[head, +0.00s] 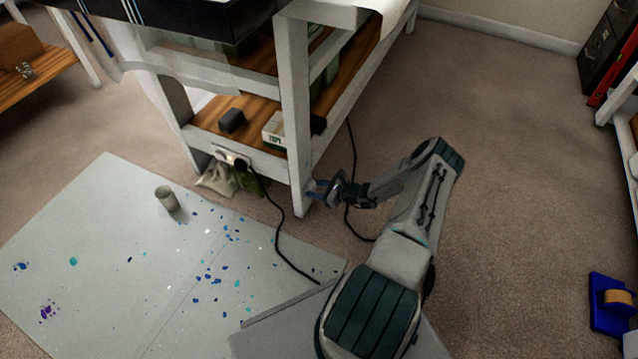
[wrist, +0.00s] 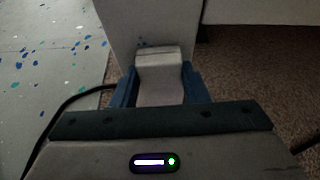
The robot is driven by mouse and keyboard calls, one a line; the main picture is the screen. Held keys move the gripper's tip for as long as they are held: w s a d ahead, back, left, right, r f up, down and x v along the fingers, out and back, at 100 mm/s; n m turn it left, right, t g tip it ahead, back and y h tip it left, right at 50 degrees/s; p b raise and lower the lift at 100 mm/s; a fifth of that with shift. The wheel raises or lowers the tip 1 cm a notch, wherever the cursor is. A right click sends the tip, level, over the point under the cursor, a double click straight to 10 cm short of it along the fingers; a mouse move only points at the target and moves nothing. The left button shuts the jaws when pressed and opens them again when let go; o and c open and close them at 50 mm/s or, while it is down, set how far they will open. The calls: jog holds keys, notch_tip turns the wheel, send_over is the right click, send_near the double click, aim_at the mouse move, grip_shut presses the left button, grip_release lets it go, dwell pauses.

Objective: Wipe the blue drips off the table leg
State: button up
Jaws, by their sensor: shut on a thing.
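The white table leg (head: 296,110) stands at the near corner of the white table and also shows in the wrist view (wrist: 122,35). My gripper (head: 318,188) is low beside the leg's lower end. In the wrist view its blue fingers (wrist: 160,88) are shut on a pale folded cloth (wrist: 160,72). The cloth's far end is up against or just in front of the leg; I cannot tell if it touches.
A grey floor sheet (head: 110,235) with blue, teal and purple spots lies left of the leg, with a grey cup (head: 167,198) on it. A black cable (head: 283,240) runs down beside the leg. A wooden lower shelf (head: 262,106) holds small items.

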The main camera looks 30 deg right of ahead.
aim_at(303, 195)
jog(key=shift+s+a+p, duration=0.55)
jog(key=shift+a+p, duration=0.1)
jog(key=shift+a, duration=0.15)
jog(key=shift+s+a+p, duration=0.55)
jog(key=shift+a+p, duration=0.05)
jog(key=shift+a, duration=0.15)
jog(key=shift+r, duration=0.15)
jog(key=shift+d, duration=0.1)
jog(key=shift+w+d+b, duration=0.45)
jog(key=shift+d+b, duration=0.2)
jog(key=shift+w+d+b, duration=0.45)
jog(key=shift+d+b, duration=0.15)
jog(key=shift+d, duration=0.05)
jog(key=w+d+b, duration=0.2)
jog(key=shift+d+b, duration=0.2)
jog(key=shift+b, duration=0.15)
